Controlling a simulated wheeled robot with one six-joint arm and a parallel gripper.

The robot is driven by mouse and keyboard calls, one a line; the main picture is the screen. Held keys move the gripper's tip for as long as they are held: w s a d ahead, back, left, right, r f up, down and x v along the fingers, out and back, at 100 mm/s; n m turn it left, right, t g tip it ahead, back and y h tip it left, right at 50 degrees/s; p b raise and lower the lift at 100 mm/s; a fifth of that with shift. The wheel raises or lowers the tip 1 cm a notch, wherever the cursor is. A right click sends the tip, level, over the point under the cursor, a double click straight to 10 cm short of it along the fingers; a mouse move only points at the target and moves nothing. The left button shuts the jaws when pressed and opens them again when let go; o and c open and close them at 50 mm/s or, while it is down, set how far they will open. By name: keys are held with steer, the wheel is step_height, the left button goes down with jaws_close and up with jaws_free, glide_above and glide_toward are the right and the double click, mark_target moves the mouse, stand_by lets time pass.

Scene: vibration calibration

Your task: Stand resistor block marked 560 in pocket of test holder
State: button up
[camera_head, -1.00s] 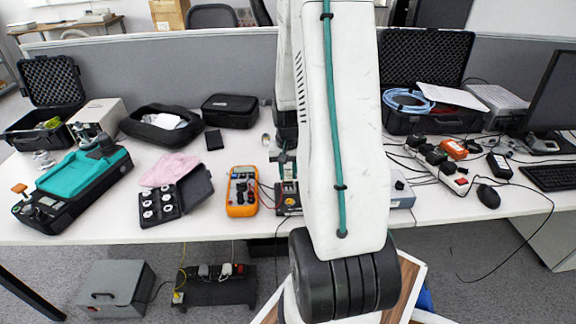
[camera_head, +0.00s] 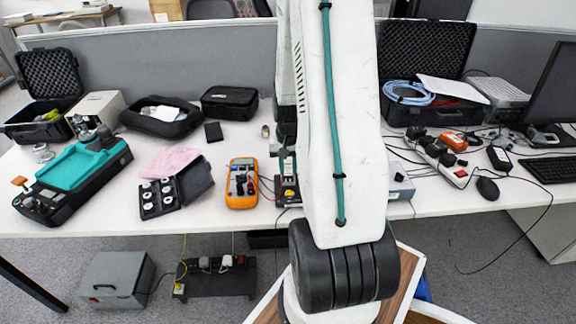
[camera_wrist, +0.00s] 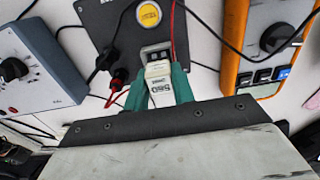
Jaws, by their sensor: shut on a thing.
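In the wrist view, my gripper (camera_wrist: 160,82) has green fingers shut on a white resistor block (camera_wrist: 158,88) marked 560, its print upside down in the picture. The test holder (camera_wrist: 105,22) is a black panel with a yellow round label. Its pocket (camera_wrist: 155,53) is a light-framed opening just past the block's far end. The block is lined up with the pocket; I cannot tell whether its end has entered. In the head view, the holder (camera_head: 288,195) sits near the table's front edge under my gripper (camera_head: 286,172), and the block is too small to make out.
An orange multimeter (camera_head: 242,184) stands left of the holder, with leads running across. A grey box with a knob (camera_head: 398,182) is to the right. A black case of round weights (camera_head: 172,192) and a teal-topped instrument (camera_head: 75,165) lie further left.

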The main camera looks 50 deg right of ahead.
steer(key=shift+f, duration=0.95)
stand_by(0.7)
steer(key=o, duration=1.5)
steer(key=shift+r, duration=4)
